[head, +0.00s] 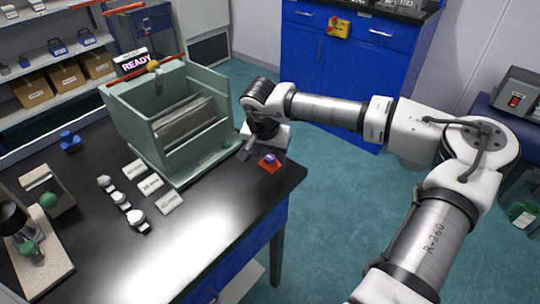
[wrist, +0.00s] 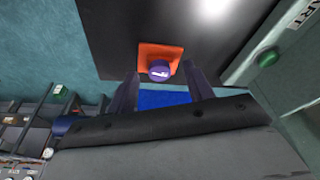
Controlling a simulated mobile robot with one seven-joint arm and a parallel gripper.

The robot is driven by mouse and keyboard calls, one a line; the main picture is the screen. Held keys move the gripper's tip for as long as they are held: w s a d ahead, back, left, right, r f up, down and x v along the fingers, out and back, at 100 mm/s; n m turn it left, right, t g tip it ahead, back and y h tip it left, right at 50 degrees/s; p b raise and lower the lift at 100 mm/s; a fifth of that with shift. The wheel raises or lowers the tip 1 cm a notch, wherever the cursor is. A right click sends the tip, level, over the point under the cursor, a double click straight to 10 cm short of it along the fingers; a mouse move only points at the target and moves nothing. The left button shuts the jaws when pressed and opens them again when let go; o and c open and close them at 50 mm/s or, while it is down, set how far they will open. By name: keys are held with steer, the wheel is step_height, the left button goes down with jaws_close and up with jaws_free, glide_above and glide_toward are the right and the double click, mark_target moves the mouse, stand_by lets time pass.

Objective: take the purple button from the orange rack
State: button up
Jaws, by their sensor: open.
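The purple button (head: 269,158) sits on the small orange rack (head: 270,166) at the right corner of the black bench top. In the wrist view the purple button (wrist: 159,71) shows in front of the orange rack (wrist: 146,52), with a pale mark on its face. My gripper (head: 252,150) is beside the rack at the bench edge. In the wrist view my gripper (wrist: 160,85) is open, with one dark finger on each side of the button. I cannot tell whether the fingers touch it.
A green machine (head: 170,120) with a READY display (head: 133,63) stands left of the rack. White labels (head: 152,184) and several white-and-black pieces (head: 120,198) lie before it. A green button (wrist: 265,57) shows at the right in the wrist view. The front bench top (head: 110,265) is clear.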

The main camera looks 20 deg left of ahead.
steer(key=c, duration=1.1)
